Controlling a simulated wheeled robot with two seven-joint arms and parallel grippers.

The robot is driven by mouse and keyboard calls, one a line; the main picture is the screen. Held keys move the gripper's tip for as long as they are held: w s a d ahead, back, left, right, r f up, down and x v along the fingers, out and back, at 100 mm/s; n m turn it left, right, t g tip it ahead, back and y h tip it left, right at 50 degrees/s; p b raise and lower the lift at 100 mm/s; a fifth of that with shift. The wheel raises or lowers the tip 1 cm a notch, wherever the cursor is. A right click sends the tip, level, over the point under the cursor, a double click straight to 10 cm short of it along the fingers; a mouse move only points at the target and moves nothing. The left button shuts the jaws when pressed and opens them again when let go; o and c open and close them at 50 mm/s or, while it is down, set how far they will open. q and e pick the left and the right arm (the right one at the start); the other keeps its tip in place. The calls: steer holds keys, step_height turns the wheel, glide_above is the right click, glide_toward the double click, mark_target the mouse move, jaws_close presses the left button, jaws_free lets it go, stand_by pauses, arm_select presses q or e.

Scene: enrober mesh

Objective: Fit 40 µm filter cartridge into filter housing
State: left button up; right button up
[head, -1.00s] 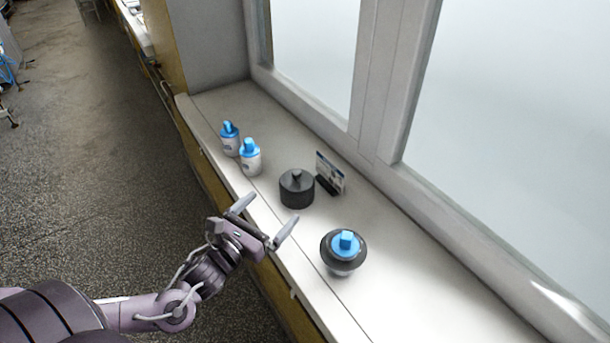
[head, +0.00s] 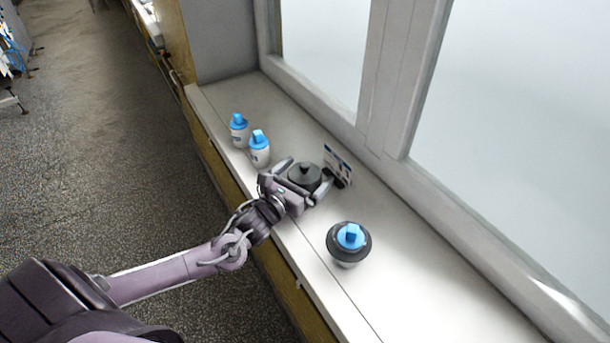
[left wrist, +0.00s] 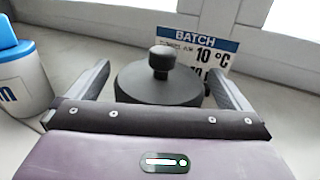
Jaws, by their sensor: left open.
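Two white cartridges with blue tops, a far one (head: 239,131) and a nearer one (head: 260,149), stand upright on the sill. A third blue-topped piece (head: 351,236) sits in a dark round collar with a paler base (head: 345,262), apparently the filter housing. No micron marking is readable. My left gripper (head: 304,180) is open, with its fingers on either side of a black round pot with a knob (head: 305,174). The pot (left wrist: 160,85) also stands between the open fingers in the left wrist view; contact cannot be told. My right gripper is not in view.
A card headed BATCH, with 10 °C on it (left wrist: 205,48), stands just behind the pot. The nearer cartridge (left wrist: 22,85) is close to the left finger in the wrist view. The white sill (head: 440,290) is clear at right; a window frame borders it behind.

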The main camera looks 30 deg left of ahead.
arm_select(q)
steer(key=shift+c, duration=0.3)
steer(key=c, duration=1)
